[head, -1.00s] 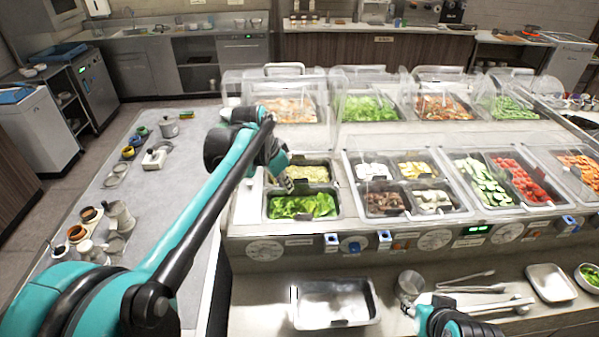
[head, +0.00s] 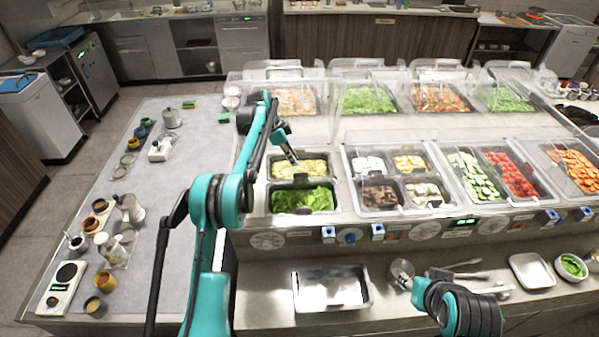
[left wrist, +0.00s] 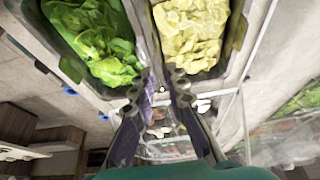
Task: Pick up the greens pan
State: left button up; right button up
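The greens pan (head: 303,198) is a dark rectangular pan of green leaves in the front left well. It also shows at the upper left of the left wrist view (left wrist: 108,76). Behind it in the head view is a pan of pale yellow food (head: 300,166), at the upper right in the wrist view (left wrist: 193,32). My left gripper (head: 291,158) hangs over the pale pan side in the head view. In the wrist view its two fingers (left wrist: 158,84) stand apart with nothing between them, over the strip between the two pans. Contact with a rim cannot be told.
An empty metal tray (head: 331,290) lies on the front counter, with utensils (head: 460,272) to its right. Clear covers (head: 375,92) stand over the back wells. Pots and cups crowd the left table's edge (head: 100,245). My right arm shows at the lower right.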

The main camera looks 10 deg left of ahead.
pick_arm(q)
jog(key=x, duration=0.6)
jog(key=shift+s+f, duration=0.15)
jog(key=shift+f, duration=0.05)
grip_shut()
jog(key=shift+r, duration=0.1)
notch_tip(320, 180, up, 12)
jog(key=s+d, duration=0.2)
jog(key=s, duration=0.6)
jog(key=s+d+b, duration=0.1)
jog(key=s+d, duration=0.2)
jog(key=s, duration=0.6)
jog(key=shift+s, duration=0.2)
